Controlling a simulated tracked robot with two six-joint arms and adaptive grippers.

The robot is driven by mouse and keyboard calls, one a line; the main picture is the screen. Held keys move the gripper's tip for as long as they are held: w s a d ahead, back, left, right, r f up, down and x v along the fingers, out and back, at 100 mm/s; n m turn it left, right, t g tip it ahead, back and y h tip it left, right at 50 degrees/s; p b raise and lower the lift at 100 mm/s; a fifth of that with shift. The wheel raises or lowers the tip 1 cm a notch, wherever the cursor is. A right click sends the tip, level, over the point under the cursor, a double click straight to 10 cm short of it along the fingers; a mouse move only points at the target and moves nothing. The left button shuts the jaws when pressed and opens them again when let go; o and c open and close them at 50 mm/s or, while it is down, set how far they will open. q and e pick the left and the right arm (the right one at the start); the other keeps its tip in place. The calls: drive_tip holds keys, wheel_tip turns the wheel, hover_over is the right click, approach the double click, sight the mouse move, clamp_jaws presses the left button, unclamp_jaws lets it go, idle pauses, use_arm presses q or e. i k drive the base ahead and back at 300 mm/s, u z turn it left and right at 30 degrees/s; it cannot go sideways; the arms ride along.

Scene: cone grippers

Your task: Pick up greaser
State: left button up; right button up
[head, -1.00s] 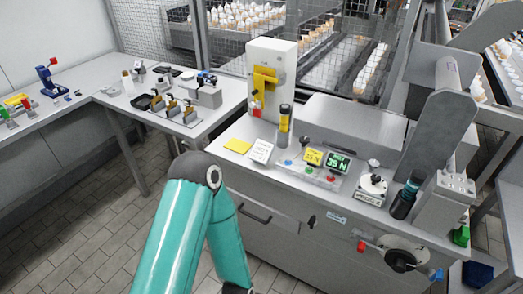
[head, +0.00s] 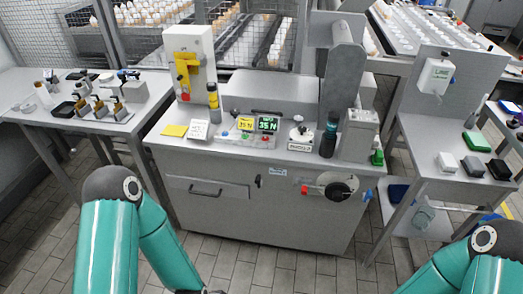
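I cannot tell for certain which thing is the greaser. A slim upright yellow-and-dark cylinder (head: 213,98) stands on the grey workbench (head: 160,143), just right of the white-and-yellow device. A dark bottle-shaped cylinder with a teal band (head: 329,136) stands upright towards the bench's right end. My teal left arm shows at the lower left and my teal right arm at the lower right, both in front of the bench and apart from these cylinders.
A white device with a yellow front (head: 187,66) stands at the bench's back left. Two small displays (head: 268,124) and a round-topped dial unit (head: 300,136) are mid-bench. A crank wheel (head: 338,188) juts from the front. Side tables stand left and right. Tiled floor lies in front.

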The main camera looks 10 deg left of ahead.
sight(211, 87)
drive_tip(key=u, duration=0.7)
drive_tip(key=i, duration=1.4)
drive_tip(key=z, duration=1.55)
drive_tip(key=k, duration=0.9)
drive_tip(key=u, duration=0.4)
